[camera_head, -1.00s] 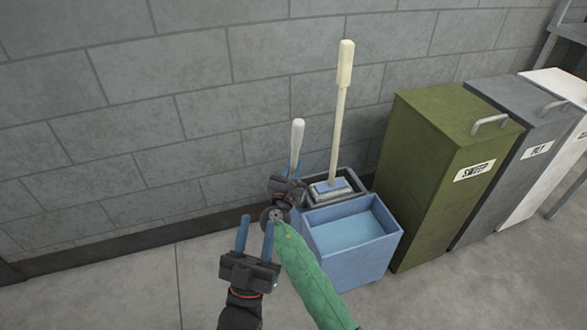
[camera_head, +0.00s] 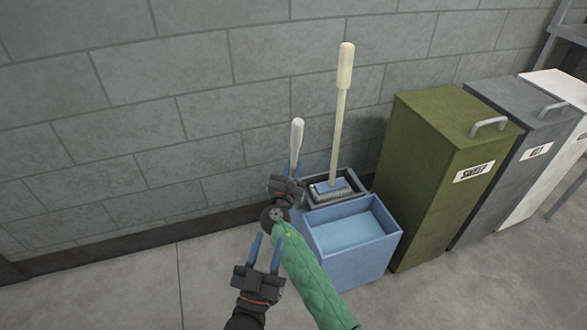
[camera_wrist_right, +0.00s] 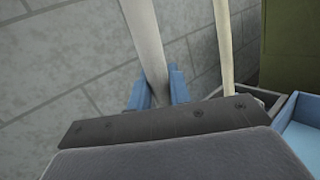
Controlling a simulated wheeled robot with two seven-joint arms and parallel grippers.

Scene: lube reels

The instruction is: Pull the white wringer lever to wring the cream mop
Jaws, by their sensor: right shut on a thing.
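The white wringer lever (camera_head: 297,140) stands up at the left of the blue bucket (camera_head: 352,255). My right gripper (camera_head: 294,172) is shut on the lever below its thick grip. In the right wrist view the lever (camera_wrist_right: 146,40) runs down between the blue fingers (camera_wrist_right: 158,90). The cream mop (camera_head: 343,110) stands upright, its blue-and-grey head (camera_head: 331,190) in the grey wringer basket (camera_head: 357,177) behind the bucket. The mop's pole (camera_wrist_right: 222,45) also shows in the right wrist view. My left gripper (camera_head: 267,240) is open and empty, low in front of the lever.
A green bin (camera_head: 425,170), a grey bin (camera_head: 505,150) and a white bin (camera_head: 550,150) stand in a row right of the bucket. A block wall (camera_head: 150,90) is close behind. The floor (camera_head: 120,290) at left is clear.

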